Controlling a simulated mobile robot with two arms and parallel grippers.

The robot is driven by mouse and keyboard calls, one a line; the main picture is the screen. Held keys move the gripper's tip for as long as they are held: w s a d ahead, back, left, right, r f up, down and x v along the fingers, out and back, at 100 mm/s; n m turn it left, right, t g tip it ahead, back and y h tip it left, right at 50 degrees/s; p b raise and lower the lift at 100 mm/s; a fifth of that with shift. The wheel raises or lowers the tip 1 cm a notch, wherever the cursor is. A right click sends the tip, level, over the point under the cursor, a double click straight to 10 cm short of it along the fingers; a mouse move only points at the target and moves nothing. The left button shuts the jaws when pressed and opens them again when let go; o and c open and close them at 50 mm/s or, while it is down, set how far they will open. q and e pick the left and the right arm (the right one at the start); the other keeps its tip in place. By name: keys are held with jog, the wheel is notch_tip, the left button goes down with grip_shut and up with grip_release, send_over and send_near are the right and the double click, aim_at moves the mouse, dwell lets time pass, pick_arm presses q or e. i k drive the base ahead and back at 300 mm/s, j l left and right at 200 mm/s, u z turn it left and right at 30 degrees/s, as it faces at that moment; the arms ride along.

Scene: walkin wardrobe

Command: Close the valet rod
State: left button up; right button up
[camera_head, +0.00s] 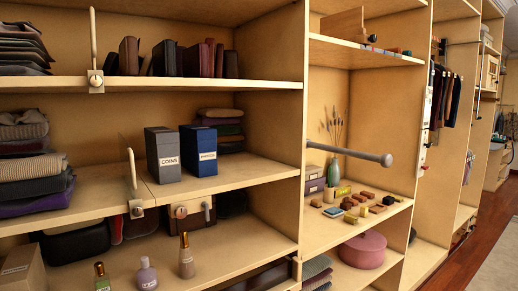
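The valet rod (350,154) is a grey metal bar with a round knob at its free end. It sticks out from the front edge of a vertical wardrobe panel (302,120), pointing to the right and toward me, in front of the compartment with dried stalks and small blocks. It is extended, and nothing hangs on it. Neither of my grippers is in view, and nothing visible touches the rod.
Shelves on the left hold folded clothes (32,160), a grey box (162,154), a blue box (199,150) and several bottles. White upright handles (132,168) stand at the shelf edges. A pink round box (363,249) sits below the rod. Wooden floor (470,250) is clear at right.

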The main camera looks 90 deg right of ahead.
aim_at(385, 160)
jog(key=z, duration=2.4)
